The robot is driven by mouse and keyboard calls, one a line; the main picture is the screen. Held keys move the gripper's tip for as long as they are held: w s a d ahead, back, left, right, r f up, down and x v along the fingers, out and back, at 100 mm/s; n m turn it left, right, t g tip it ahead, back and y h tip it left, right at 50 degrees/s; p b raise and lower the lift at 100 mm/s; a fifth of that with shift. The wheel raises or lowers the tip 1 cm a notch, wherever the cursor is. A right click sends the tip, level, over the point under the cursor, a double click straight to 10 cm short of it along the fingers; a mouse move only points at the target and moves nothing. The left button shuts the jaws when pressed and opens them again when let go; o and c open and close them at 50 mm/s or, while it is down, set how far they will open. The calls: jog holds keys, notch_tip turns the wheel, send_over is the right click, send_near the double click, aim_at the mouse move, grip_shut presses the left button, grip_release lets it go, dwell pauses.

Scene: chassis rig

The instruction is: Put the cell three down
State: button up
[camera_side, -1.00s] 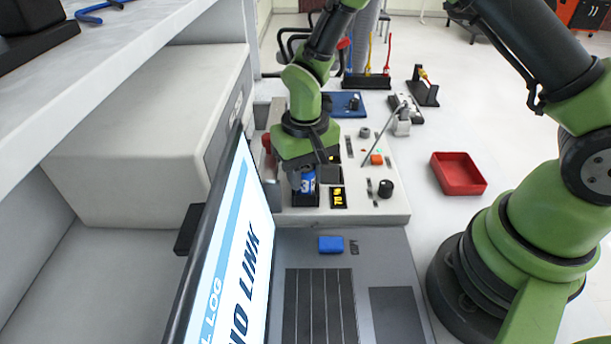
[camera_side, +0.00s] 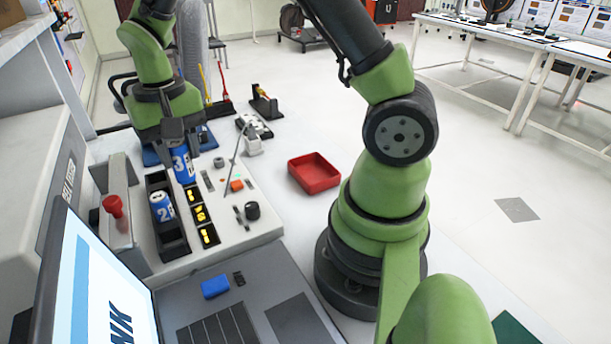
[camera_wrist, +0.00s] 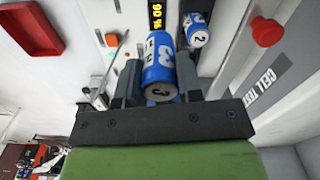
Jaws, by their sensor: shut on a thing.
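Cell three (camera_side: 182,166) is a blue cylinder with a white band and a 3 on it. My gripper (camera_side: 180,135) is shut on it and holds it roughly upright, apparently raised above the chassis. In the wrist view cell three (camera_wrist: 159,62) sits between the two dark fingers of my gripper (camera_wrist: 158,75). Cell two (camera_side: 162,206) stands in the black bay (camera_side: 174,248). Cell two (camera_wrist: 196,32) also shows beside cell three in the wrist view. The far part of the bay is partly hidden by my gripper and the held cell.
A yellow-lit display strip (camera_side: 208,235) runs beside the bay. A red knob (camera_side: 113,206) stands on its left. A thin lever (camera_side: 236,160), a black knob (camera_side: 252,210) and an orange button (camera_side: 237,185) are on the right. A red tray (camera_side: 314,173) lies on clear white surface.

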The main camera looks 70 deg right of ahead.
jog(key=s+d+f+m, duration=0.1)
jog(key=s+d+m, duration=0.25)
jog(key=d, duration=0.35)
jog(key=s+d+m, duration=0.3)
jog(key=d+m, duration=0.1)
jog(key=d, duration=0.3)
jog(key=m, duration=0.7)
send_over(314, 176)
notch_tip(314, 176, down, 6)
jog(key=shift+f, duration=2.45)
jog(key=o, duration=1)
jog(key=shift+f, duration=0.15)
jog(key=shift+c, duration=0.2)
